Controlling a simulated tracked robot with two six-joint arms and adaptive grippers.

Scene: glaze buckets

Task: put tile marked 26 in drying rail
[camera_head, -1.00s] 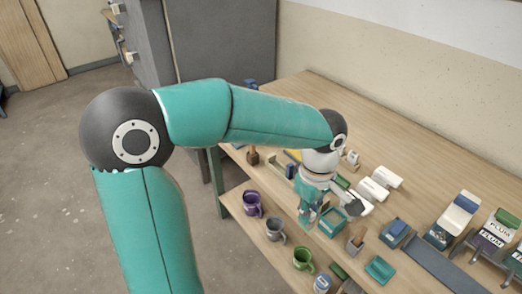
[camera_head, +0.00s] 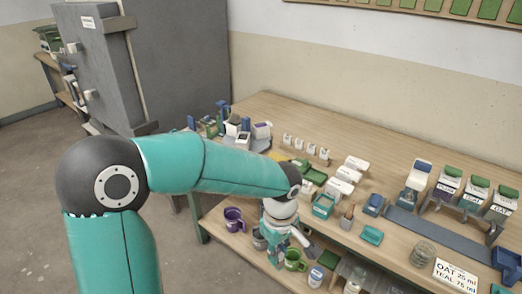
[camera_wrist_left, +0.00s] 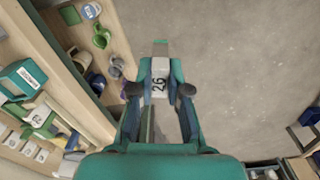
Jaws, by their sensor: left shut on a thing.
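My left gripper (camera_head: 276,262) is in front of the bench's near edge, by the mugs on the lower shelf. In the left wrist view, the left gripper (camera_wrist_left: 158,92) is shut on a narrow tile (camera_wrist_left: 159,68) with a white label reading 26. The tile's far end is grey-green and sticks out past the fingertips, over the grey floor. In the head view, the arm and hand hide most of the tile. A wooden rail with several green tiles (camera_head: 440,5) runs along the wall at the top right; I cannot tell whether it is the drying rail. My right gripper is not in view.
The bench top (camera_head: 370,130) holds white-topped containers (camera_head: 343,180), a teal box (camera_head: 323,205), small white tags (camera_head: 311,149) and labelled dispensers (camera_head: 475,190). A purple mug (camera_head: 234,219) and a green mug (camera_head: 295,259) stand on the lower shelf. The bench's back strip is clear.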

